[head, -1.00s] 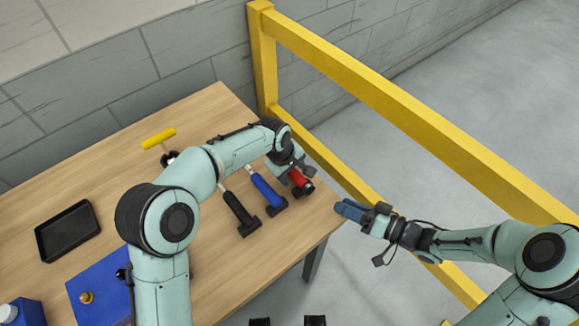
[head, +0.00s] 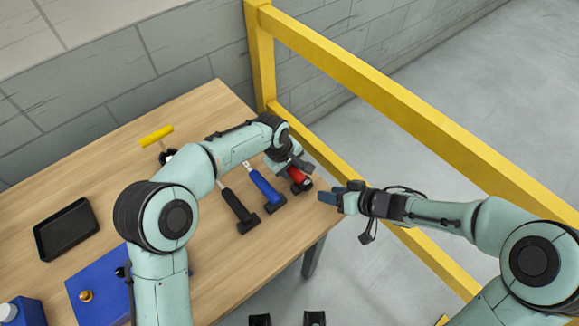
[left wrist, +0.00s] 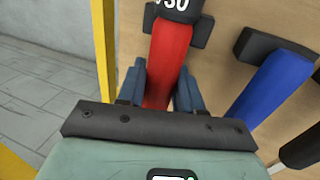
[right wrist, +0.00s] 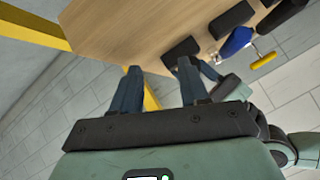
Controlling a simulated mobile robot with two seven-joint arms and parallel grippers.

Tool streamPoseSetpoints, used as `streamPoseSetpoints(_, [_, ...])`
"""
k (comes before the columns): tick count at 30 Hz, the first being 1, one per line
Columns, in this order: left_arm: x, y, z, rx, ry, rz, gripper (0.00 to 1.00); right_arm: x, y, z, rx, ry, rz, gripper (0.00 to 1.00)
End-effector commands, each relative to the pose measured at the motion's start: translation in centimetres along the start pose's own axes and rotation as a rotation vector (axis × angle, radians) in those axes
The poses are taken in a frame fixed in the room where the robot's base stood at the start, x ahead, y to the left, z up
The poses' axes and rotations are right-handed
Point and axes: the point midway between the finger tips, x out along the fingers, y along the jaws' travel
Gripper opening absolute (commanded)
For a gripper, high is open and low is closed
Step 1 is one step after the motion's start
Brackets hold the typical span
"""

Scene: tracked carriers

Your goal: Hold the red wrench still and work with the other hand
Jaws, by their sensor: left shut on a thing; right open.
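The red wrench (head: 299,176) is at the table's right end, mostly covered by my left gripper in the head view. In the left wrist view, the red handle (left wrist: 168,60) runs between the fingers of my left gripper (left wrist: 161,88), which is shut on it. Its black end with white digits is partly cut off at the top. My right gripper (head: 330,197) is open and empty just off the table's right edge, apart from the wrench. Its fingers (right wrist: 158,84) point toward the table in the right wrist view.
A blue-handled tool (head: 264,187) and a black-handled tool (head: 238,207) lie left of the wrench. A yellow-handled tool (head: 157,135), black tray (head: 67,229) and blue panel (head: 92,294) are farther left. A yellow rail (head: 400,105) runs behind the right arm.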

Motion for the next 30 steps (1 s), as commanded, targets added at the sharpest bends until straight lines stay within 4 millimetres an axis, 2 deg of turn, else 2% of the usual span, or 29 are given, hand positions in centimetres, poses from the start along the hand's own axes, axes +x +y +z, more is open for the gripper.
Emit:
streamPoseSetpoints(1, [-0.1,0.1,0.0,0.000,0.001,0.002,0.00,0.5,-1.1,-0.6,-0.063,-0.025,0.040,0.45])
streamPoseSetpoints(6, [-0.1,0.1,-0.1,0.000,0.001,0.002,0.00,0.8,-4.0,-1.2,-0.288,-0.114,0.204,0.45])
streamPoseSetpoints(15, [-0.1,0.1,-0.1,0.000,0.002,0.002,0.00,-1.2,-7.9,-2.4,-0.590,-0.198,0.434,0.45])
streamPoseSetpoints(22, [-0.1,0.1,-0.1,0.000,0.002,0.003,0.00,-1.9,-8.4,-2.6,-0.655,-0.216,0.498,0.45])
streamPoseSetpoints(30, [-0.1,0.1,-0.1,0.000,0.002,0.003,0.00,0.6,-6.9,-2.5,-0.655,-0.221,0.499,0.45])
